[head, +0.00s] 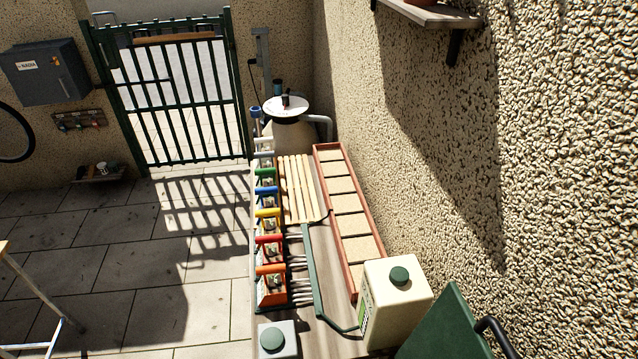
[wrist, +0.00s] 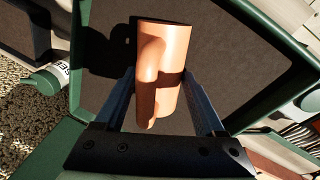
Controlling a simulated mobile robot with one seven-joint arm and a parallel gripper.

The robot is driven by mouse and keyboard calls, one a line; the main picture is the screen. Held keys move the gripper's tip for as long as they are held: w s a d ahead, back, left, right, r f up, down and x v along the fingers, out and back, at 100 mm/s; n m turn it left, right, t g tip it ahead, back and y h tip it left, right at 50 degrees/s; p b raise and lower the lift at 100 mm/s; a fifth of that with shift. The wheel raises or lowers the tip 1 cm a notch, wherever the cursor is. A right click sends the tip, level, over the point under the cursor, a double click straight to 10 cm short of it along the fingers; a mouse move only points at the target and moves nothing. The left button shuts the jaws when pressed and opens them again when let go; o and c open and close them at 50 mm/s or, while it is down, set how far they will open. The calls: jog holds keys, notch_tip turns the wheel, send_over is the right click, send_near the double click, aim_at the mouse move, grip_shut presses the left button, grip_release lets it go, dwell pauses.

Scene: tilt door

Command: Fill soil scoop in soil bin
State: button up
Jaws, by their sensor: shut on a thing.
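The terracotta-orange scoop (wrist: 175,60) is held between the fingers of my gripper (wrist: 162,92) in the wrist view. My gripper is shut on it; its rounded handle and body both show. The scoop is over the dark soil of the green soil bin (wrist: 83,70), inside the bin's outline, and casts a shadow on the soil. I cannot tell whether it touches the soil or holds any. In the head view, part of the green bin (head: 450,325) shows at the bottom right; its inside, the scoop and my gripper are not visible there.
A cream canister (head: 395,290) with a green cap stands beside the bin. A long terracotta planter (head: 350,225) runs along the rough wall. Several small coloured items (head: 270,285) line the bench's left edge. A green gate (head: 172,95) stands at the back left. Paved floor is open at left.

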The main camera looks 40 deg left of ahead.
jog(key=shift+f+b, duration=0.3)
jog(key=shift+f, duration=0.3)
jog(key=shift+w+d, duration=0.25)
jog(key=shift+w, duration=0.7)
jog(key=shift+w+d, duration=0.25)
jog(key=shift+w, duration=0.7)
jog(key=shift+s+f+t, duration=0.1)
jog(key=shift+s+t, duration=0.2)
jog(key=shift+t, duration=0.1)
jog(key=t, duration=0.1)
jog(key=t+h+b, duration=0.1)
jog(key=shift+s+a+f+t+b, duration=0.1)
jog(key=shift+s+f+t+b, duration=0.05)
jog(key=shift+t+b, duration=0.15)
jog(key=shift+t+h+b, duration=0.3)
jog(key=shift+t+b, duration=0.5)
jog(key=shift+s+a+f+m+t+h+b, duration=0.1)
jog(key=shift+s+m+t+h+b, duration=0.1)
jog(key=shift+t+b, duration=0.55)
jog(key=shift+s+m+t+h+b, duration=0.1)
jog(key=shift+m+t+b, duration=0.2)
jog(key=shift+b, duration=0.85)
